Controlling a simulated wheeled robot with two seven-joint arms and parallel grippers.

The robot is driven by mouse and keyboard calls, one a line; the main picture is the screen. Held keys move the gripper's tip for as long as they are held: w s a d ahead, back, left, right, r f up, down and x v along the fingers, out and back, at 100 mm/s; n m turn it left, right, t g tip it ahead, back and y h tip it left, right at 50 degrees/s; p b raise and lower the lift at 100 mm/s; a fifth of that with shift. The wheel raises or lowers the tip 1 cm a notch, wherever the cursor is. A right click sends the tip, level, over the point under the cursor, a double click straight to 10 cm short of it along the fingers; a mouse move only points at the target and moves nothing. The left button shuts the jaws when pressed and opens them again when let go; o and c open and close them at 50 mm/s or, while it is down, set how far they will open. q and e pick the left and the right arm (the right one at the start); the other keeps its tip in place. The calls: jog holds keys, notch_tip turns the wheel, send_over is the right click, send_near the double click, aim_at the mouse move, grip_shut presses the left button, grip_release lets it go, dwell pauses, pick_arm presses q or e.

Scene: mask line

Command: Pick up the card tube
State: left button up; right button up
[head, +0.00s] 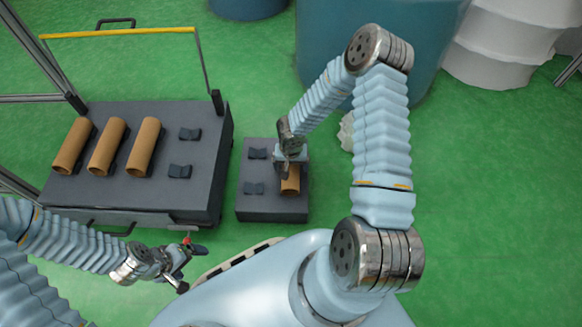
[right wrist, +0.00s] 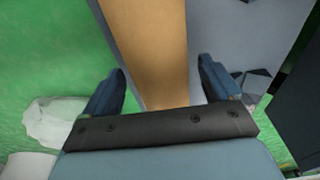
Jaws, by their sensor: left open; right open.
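A brown card tube (head: 291,181) lies on the small dark grey stand (head: 272,211) in the middle of the head view, partly hidden by my right gripper (head: 289,160). In the right wrist view the tube (right wrist: 150,50) runs between the two open blue fingers of my right gripper (right wrist: 163,88), with a gap on each side. Three more card tubes (head: 108,146) lie side by side on the larger grey cart (head: 190,205) at the left. My left gripper (head: 175,268) is open and empty, in front of the cart.
Empty dark cradles (head: 254,188) sit on the stand, and more cradles (head: 180,171) on the cart. The cart has a yellow-topped frame (head: 120,31). A crumpled white thing (head: 346,132) lies on the green floor beside the stand.

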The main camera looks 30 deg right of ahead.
jog(key=shift+f, duration=0.65)
